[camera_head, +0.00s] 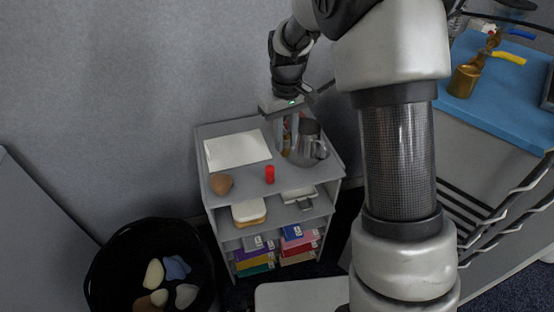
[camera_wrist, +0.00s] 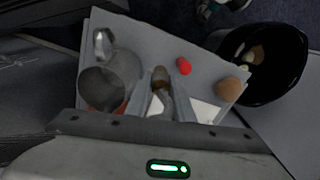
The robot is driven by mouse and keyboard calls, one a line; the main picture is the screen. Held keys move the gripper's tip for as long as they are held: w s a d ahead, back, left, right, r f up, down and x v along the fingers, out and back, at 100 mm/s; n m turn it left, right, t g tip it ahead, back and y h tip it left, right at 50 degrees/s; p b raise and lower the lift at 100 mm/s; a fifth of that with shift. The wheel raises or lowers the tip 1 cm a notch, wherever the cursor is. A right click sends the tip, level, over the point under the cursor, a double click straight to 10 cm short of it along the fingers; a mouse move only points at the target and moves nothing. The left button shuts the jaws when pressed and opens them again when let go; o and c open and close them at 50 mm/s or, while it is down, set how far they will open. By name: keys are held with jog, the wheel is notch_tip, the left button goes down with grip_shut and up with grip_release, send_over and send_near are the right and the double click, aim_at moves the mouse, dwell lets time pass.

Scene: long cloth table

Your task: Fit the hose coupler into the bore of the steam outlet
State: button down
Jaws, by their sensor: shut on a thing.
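My gripper (camera_head: 287,148) is over the top of a small grey shelf unit, its two fingers pointing down. In the wrist view my gripper (camera_wrist: 160,100) is shut on a small brownish piece (camera_wrist: 160,75), which shows between the fingertips. I take it for the hose coupler, but its shape is largely hidden. Right beside the fingers stands a grey metal jug-like vessel (camera_head: 312,146) with a handle; its dark round top (camera_wrist: 100,88) shows in the wrist view. I cannot tell whether this is the steam outlet. No bore is clearly visible, and contact between piece and vessel cannot be told.
The shelf top (camera_head: 240,176) also bears a white flat sheet (camera_head: 238,149), a red cylinder (camera_head: 269,174) and a brown rounded object (camera_head: 221,184). Lower shelves hold boxes. A black basket (camera_head: 105,262) stands at left, a blue-topped counter (camera_head: 500,103) at right. A wall is behind.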

notch_tip(320, 180, down, 8)
jog(key=shift+r+b, duration=0.15)
jog(key=shift+b, duration=0.65)
jog(key=shift+f, duration=0.25)
jog(key=c, duration=1.5)
grip_release()
jog(key=shift+c, duration=0.2)
jog(key=shift+r, duration=0.1)
